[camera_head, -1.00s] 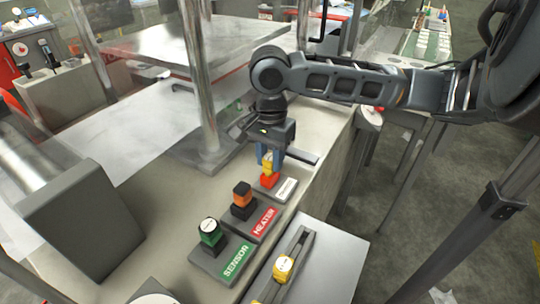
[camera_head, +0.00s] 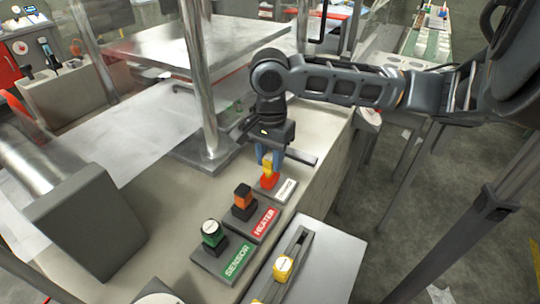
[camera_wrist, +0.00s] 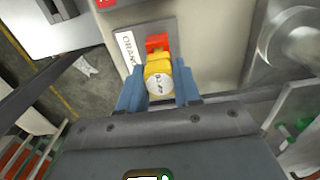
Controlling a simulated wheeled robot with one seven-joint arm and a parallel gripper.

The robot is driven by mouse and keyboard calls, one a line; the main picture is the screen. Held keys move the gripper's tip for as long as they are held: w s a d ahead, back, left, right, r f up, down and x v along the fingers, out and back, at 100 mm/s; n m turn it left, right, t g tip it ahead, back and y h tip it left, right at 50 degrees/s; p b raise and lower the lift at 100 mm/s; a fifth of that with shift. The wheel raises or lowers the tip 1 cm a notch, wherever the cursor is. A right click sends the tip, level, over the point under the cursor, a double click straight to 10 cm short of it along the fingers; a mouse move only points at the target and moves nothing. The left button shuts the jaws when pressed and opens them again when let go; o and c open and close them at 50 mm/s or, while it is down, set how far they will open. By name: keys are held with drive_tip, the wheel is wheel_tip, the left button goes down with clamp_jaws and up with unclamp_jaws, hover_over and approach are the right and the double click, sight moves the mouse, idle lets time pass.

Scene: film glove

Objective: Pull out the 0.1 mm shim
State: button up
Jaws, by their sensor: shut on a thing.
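My gripper (camera_head: 269,161) points down at the far end of a row of labelled plugs. Its blue fingers are shut on a yellow plug with a round white top (camera_wrist: 159,85), one finger on each side. The yellow plug also shows between the fingers in the head view (camera_head: 267,165). A red part (camera_head: 269,181) shows just below it, on a plate with a white label (camera_head: 286,190); I cannot tell whether yellow and red are joined. I cannot pick out a 0.1 mm shim by its marking; the small print on the white top is unreadable.
An orange plug (camera_head: 243,196) by the HEATER label and a green plug (camera_head: 212,233) by the SENSOR label stand nearer. A slotted grey panel (camera_head: 335,262) with a yellow labelled knob (camera_head: 283,268) lies in front. A metal post (camera_head: 199,85) stands left of my gripper.

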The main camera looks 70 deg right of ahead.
sight(270, 157)
drive_tip(key=shift+r+p, duration=1.3)
drive_tip(key=shift+p, duration=0.8)
drive_tip(key=shift+r, duration=1.15)
drive_tip(key=shift+r, duration=1.5)
drive_tip(key=shift+s, duration=0.1)
